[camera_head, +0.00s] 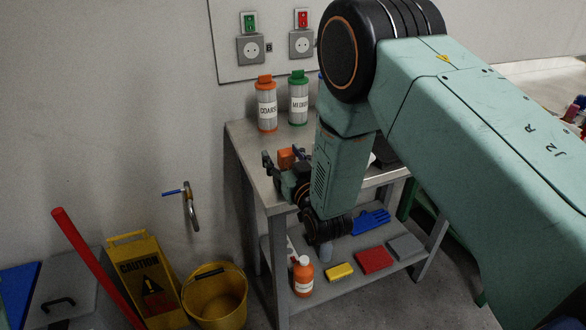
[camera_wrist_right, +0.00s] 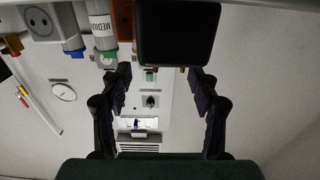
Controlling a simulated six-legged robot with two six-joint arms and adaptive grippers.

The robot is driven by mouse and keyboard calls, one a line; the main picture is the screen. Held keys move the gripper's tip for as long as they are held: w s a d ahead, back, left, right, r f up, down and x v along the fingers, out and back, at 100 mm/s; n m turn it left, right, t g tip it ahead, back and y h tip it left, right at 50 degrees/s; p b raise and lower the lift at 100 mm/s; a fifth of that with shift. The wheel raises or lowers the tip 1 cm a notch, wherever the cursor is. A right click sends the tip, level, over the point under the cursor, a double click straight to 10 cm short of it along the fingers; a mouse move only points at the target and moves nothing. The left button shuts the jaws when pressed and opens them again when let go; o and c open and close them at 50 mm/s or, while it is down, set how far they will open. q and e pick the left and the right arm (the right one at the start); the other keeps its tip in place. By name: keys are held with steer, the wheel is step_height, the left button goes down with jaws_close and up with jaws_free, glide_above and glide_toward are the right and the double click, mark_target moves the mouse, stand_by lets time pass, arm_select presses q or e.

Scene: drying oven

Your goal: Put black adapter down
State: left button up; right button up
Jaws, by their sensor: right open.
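My right gripper (camera_head: 283,172) is over the left end of the metal workbench in the head view, partly hidden by my forearm. In the right wrist view its two fingers (camera_wrist_right: 160,76) are apart and nothing is clamped between them. A black block, which looks like the black adapter (camera_wrist_right: 178,32), shows just past the fingertips in that upside-down view. I cannot tell whether a fingertip touches it. In the head view I cannot make out the black adapter with certainty. An orange block (camera_head: 286,158) sits by the gripper. My left gripper is not in view.
Two filter canisters, orange-capped (camera_head: 266,105) and green-capped (camera_head: 298,100), stand at the back of the workbench (camera_head: 248,150). The lower shelf (camera_head: 322,284) holds an orange bottle (camera_head: 303,276), colored blocks and a blue glove. A yellow bucket (camera_head: 215,300) stands on the floor left.

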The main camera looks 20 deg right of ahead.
steer(key=s, duration=1)
steer(key=s+d+f+g, duration=0.2)
steer(key=s+f+g, duration=0.7)
steer(key=s+f, duration=0.7)
steer(key=s+f+g, duration=0.3)
steer(key=s+g, duration=0.1)
steer(key=s, duration=0.5)
steer(key=s+f+g, duration=0.4)
steer(key=s+g, duration=0.1)
steer(key=s, duration=0.5)
steer(key=shift+d+f+m+p, duration=0.15)
steer(key=shift+f+m+p, duration=0.15)
steer(key=shift+m, duration=0.1)
